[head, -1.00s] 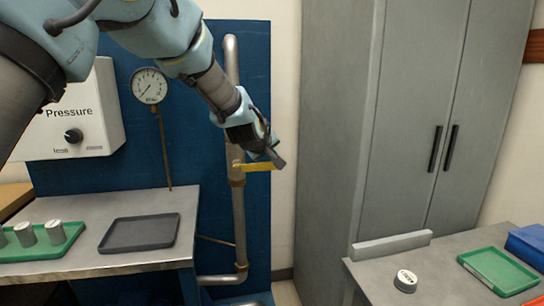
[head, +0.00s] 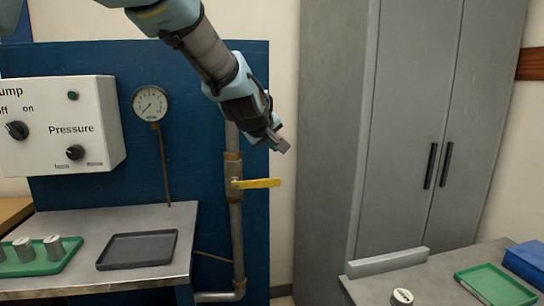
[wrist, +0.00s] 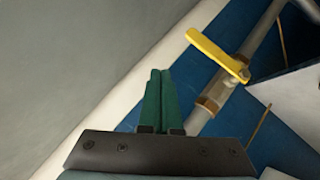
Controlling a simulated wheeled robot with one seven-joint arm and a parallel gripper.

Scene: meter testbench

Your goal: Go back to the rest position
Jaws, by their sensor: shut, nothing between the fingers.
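The yellow valve handle (head: 262,183) points level to the right from the vertical pipe (head: 237,215), apart from my gripper. The handle also shows in the wrist view (wrist: 215,52), to the right of the fingers.
A pump control box (head: 65,125) and a pressure gauge (head: 150,103) are on the blue panel. A bench at left holds a dark tray (head: 138,250) and a green tray (head: 45,265) with metal cylinders. A grey cabinet (head: 400,120) and another table (head: 440,268) stand at right.

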